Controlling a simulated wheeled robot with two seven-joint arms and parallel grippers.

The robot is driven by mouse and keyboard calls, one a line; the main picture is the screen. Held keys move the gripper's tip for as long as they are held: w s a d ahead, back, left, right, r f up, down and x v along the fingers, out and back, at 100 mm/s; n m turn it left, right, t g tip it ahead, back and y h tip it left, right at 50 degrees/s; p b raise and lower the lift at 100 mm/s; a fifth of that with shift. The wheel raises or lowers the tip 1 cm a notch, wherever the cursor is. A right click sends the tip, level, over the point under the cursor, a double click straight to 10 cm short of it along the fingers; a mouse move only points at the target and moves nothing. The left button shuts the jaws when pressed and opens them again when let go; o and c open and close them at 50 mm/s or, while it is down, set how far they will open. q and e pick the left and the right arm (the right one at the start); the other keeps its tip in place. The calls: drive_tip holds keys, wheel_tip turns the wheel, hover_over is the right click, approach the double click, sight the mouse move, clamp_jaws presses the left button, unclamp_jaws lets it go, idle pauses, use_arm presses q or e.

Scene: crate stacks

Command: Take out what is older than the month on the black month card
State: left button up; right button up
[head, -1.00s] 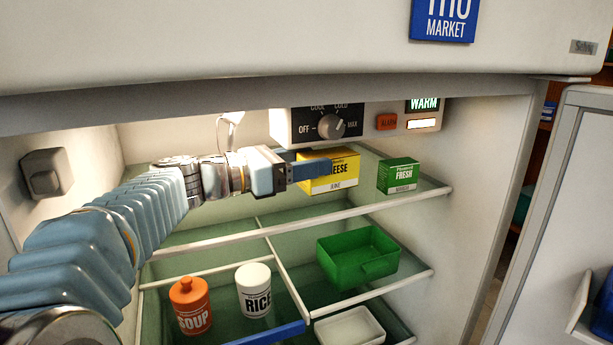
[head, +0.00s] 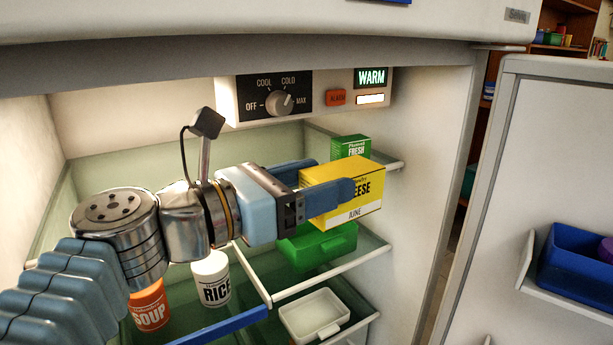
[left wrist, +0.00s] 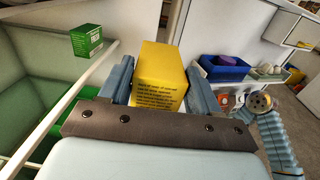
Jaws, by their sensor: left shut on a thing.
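An orange SOUP container (head: 149,308) and a white RICE container (head: 212,280) stand on the lower shelf at left. The black month card is not in view. My right gripper is not in view.
The open door (head: 530,150) at right carries a blue bin (head: 580,262). A control panel (head: 300,98) hangs above.

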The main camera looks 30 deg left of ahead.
use_arm(q)
drive_tip(key=s+d+p, duration=0.1)
drive_tip(key=s+d, duration=0.3)
drive_tip(key=d, duration=0.4)
drive_tip(key=s+d+p, duration=0.1)
drive_tip(key=s+d, duration=0.3)
drive_tip(key=d, duration=0.4)
drive_tip(key=shift+s+d, duration=0.25)
